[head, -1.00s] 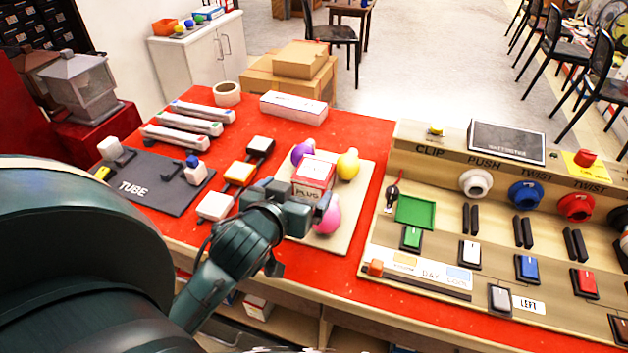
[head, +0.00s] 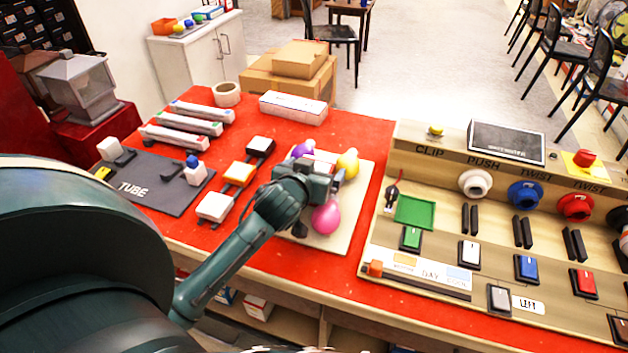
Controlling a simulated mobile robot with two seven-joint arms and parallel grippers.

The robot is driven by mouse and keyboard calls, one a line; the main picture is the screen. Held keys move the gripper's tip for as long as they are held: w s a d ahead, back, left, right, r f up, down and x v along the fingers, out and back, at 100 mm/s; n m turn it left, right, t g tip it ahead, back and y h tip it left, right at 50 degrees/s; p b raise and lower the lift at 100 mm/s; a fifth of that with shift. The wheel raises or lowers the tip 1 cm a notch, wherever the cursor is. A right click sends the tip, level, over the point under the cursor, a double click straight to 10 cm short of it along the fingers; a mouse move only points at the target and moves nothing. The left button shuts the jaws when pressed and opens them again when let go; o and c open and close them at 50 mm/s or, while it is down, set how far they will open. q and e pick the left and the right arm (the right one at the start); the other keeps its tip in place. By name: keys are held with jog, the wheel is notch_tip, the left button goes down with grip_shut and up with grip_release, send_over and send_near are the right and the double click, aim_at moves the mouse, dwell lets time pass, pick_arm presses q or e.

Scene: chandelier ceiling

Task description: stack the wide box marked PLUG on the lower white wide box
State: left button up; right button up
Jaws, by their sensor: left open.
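My left gripper (head: 322,182) is over the beige board (head: 340,222) on the red table, among the coloured bulbs. It is open, and its body and wrist cover what lies under it. The box marked PLUG cannot be made out now; the gripper covers the spot where it showed. A long white box (head: 293,107) lies at the back of the table, apart from the gripper. I cannot tell whether it is the lower white wide box. My right gripper is not in view.
A pink bulb (head: 326,217), a yellow bulb (head: 348,163) and a purple bulb (head: 303,149) stand close around the gripper. The switch panel (head: 383,252) is to the right. Lamp blocks (head: 240,172) stand to the left. Bare red table lies in front of the board.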

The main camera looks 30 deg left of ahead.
pick_arm(q)
jog(key=shift+c, duration=0.4)
jog(key=c, duration=1.1)
